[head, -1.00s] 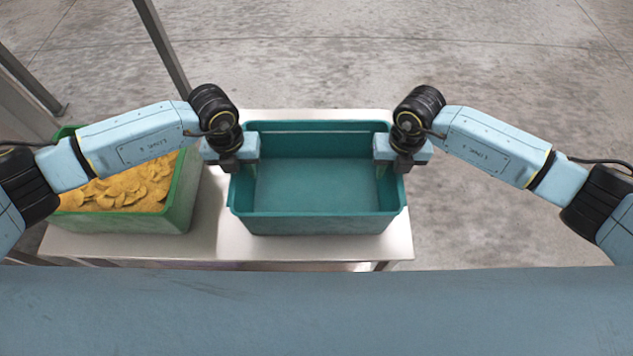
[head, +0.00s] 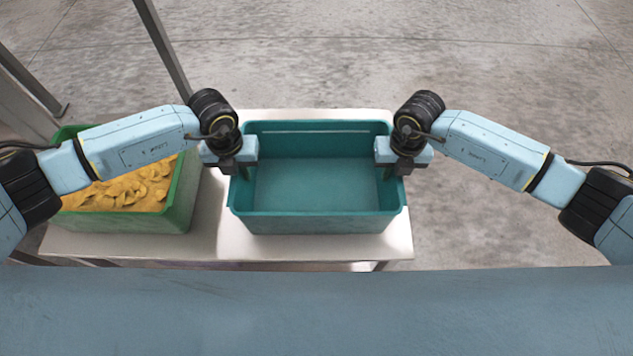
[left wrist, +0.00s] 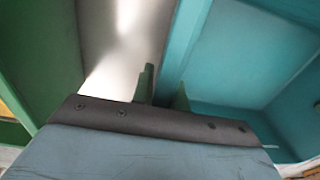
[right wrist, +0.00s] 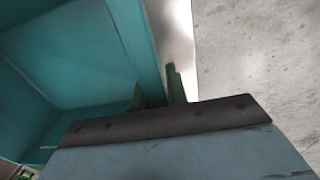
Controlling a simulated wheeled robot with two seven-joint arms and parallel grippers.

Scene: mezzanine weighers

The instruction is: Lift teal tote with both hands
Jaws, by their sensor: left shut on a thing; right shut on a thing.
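The teal tote (head: 316,224) is open-topped and looks empty. It stands level in the head view, on or just over the pale metal table (head: 215,215); I cannot tell if there is a gap. My left gripper (head: 238,172) is shut on the tote's left side wall, and my right gripper (head: 393,172) is shut on its right side wall. In the left wrist view, the green fingers (left wrist: 162,88) straddle the teal wall. In the right wrist view, the fingers (right wrist: 155,88) do the same on the other wall. The fingertips are partly hidden by the grippers in the head view.
A green crate (head: 180,205) of yellow, chip-like pieces (head: 125,192) stands on the table left of the tote, with bare tabletop between. A metal post (head: 163,50) rises behind at the left. Concrete floor (head: 500,90) is clear behind and to the right.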

